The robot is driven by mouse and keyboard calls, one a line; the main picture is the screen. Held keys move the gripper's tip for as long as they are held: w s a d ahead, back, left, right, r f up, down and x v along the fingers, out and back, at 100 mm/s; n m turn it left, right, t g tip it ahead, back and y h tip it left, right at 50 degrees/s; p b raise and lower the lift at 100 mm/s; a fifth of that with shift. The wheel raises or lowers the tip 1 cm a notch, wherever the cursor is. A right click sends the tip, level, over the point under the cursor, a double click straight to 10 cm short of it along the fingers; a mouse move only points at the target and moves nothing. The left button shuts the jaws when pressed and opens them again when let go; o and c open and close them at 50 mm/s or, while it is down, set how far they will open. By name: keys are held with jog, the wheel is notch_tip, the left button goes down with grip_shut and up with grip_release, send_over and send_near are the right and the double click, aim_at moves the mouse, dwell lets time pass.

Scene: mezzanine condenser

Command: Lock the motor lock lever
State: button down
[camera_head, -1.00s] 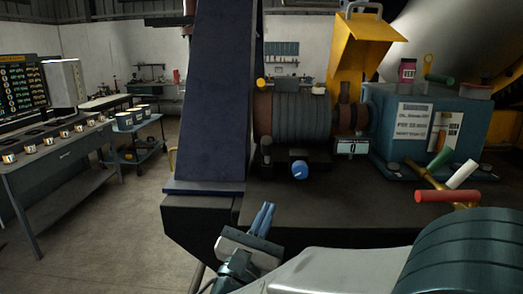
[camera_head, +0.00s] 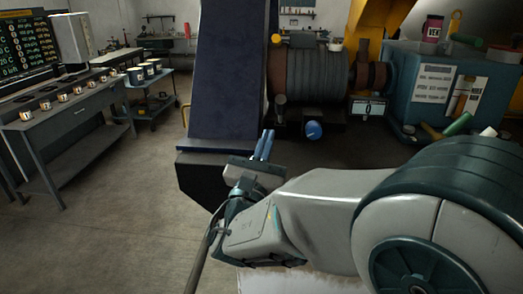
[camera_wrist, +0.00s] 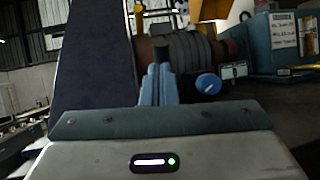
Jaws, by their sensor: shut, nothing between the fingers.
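My gripper (camera_head: 264,144) has blue fingers held shut and empty, pointing at the motor bench. In the wrist view the fingers (camera_wrist: 157,84) stand upright in front of the ribbed motor. The motor (camera_head: 318,77) is a grey ribbed cylinder with reddish-brown ends. A short dark upright lever (camera_head: 280,104) stands at its lower left; in the wrist view it shows partly behind the fingers. No label shows which part is the lock lever. A blue round knob (camera_head: 313,130) with a white mark sits to its right. My gripper is apart from both, nearer the camera.
A dark blue slanted column (camera_head: 228,75) rises left of the motor. A small display reading 0 (camera_head: 367,108) and a teal box (camera_head: 440,85) stand to the right. A grey workbench (camera_head: 70,130) and a cart with cans (camera_head: 148,90) are at left. Floor between is clear.

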aim_at(278, 103)
jog(key=p+x, duration=0.2)
jog(key=x, duration=0.5)
jog(key=shift+w+d+r, duration=0.1)
jog(key=shift+w+r, duration=0.1)
jog(key=shift+w, duration=0.1)
jog(key=shift+r, duration=0.1)
